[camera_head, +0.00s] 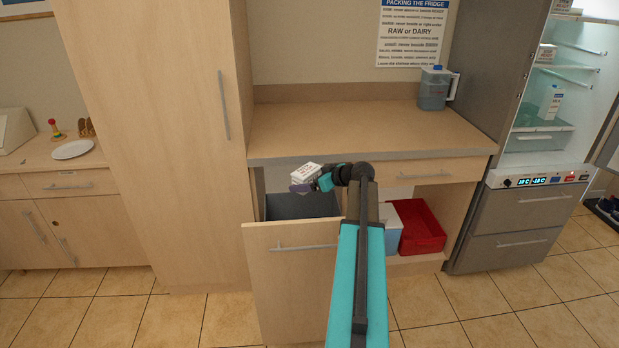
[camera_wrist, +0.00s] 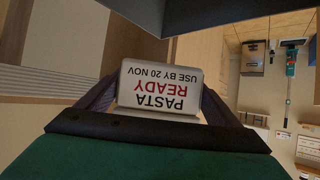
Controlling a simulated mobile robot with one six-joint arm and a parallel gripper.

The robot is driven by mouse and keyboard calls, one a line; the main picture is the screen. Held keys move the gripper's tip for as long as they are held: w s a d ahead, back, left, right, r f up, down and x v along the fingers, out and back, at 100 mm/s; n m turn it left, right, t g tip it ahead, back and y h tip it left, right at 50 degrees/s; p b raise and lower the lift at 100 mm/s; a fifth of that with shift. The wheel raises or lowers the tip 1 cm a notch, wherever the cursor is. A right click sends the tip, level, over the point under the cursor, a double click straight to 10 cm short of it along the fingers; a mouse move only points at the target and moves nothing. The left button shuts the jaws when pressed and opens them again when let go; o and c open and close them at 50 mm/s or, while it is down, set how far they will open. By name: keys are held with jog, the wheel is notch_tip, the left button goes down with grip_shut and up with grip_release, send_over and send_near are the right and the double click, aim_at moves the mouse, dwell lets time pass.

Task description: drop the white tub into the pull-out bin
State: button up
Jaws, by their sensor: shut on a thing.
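The white tub (camera_head: 307,174) is held in my gripper (camera_head: 304,186) above the open pull-out bin (camera_head: 302,206). In the wrist view the white tub (camera_wrist: 160,88) sits between the two fingers of my gripper (camera_wrist: 158,100), its label upside down, reading "PASTA READY, USE BY 20 NOV". My gripper is shut on it. The bin is pulled out of the cabinet under the counter, with a grey liner inside and a wooden front. The bottom of the bin is hidden behind that front.
The wooden counter (camera_head: 360,128) lies just behind and above the bin, with a blue-grey jug (camera_head: 433,92) on it. A red crate (camera_head: 421,228) and a pale blue-white box (camera_head: 392,228) stand on the shelf at right. The fridge (camera_head: 540,130) is open at far right.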

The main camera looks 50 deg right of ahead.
dwell(0.3)
jog(key=o, duration=1.2)
jog(key=shift+f, duration=0.1)
jog(key=shift+s, duration=0.1)
jog(key=b+v, duration=0.2)
jog(key=v, duration=1.1)
jog(key=shift+s+r, duration=0.2)
jog(key=shift+s, duration=0.1)
